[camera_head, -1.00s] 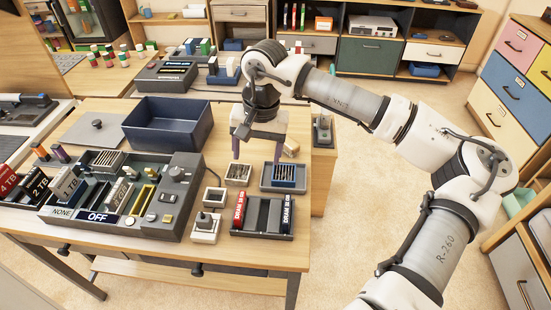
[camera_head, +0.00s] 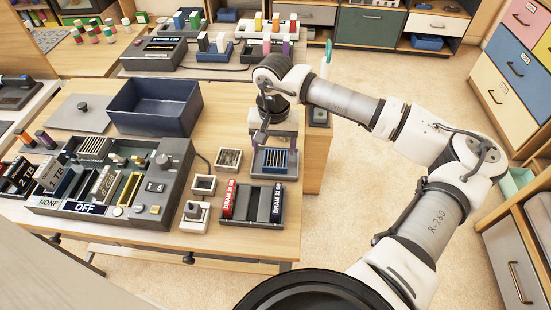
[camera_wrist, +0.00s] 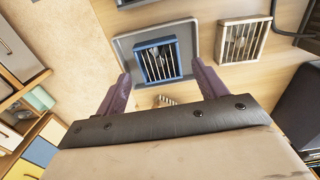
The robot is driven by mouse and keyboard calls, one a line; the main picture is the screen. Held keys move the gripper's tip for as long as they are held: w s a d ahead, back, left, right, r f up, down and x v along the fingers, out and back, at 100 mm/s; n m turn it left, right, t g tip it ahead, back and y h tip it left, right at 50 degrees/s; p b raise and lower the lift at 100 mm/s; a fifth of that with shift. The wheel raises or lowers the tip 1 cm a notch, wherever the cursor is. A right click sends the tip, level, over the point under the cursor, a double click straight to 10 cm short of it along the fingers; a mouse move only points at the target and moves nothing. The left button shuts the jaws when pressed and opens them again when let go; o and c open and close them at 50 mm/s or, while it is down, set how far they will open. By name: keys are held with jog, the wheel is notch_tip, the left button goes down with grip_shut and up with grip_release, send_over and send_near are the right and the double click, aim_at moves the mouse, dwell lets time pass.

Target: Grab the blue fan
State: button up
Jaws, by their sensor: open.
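The blue fan (camera_head: 274,162) is a small square block with a slatted grille. It lies in a grey tray (camera_head: 257,173) at the right side of the table. In the wrist view the blue fan (camera_wrist: 159,59) sits in the grey tray (camera_wrist: 122,45), beyond my fingertips. My gripper (camera_head: 273,155) is above the tray, pointing down. In the wrist view my gripper (camera_wrist: 162,80) is open, with its two purple fingers apart and the fan between and beyond them. No contact with the fan is visible.
A pale fan in a square frame (camera_head: 228,159) lies left of the tray and shows in the wrist view (camera_wrist: 241,42). A black rack (camera_head: 252,204) with DRAM sticks stands in front. A dark blue bin (camera_head: 155,106) and a grey console (camera_head: 115,185) are to the left.

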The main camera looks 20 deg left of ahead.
aim_at(275, 161)
jog(key=f+p, duration=0.1)
jog(key=f, duration=0.4)
jog(key=shift+s+d+p, duration=0.1)
jog(key=shift+d+p, duration=0.1)
jog(key=shift+p, duration=0.2)
jog(key=c, duration=0.8)
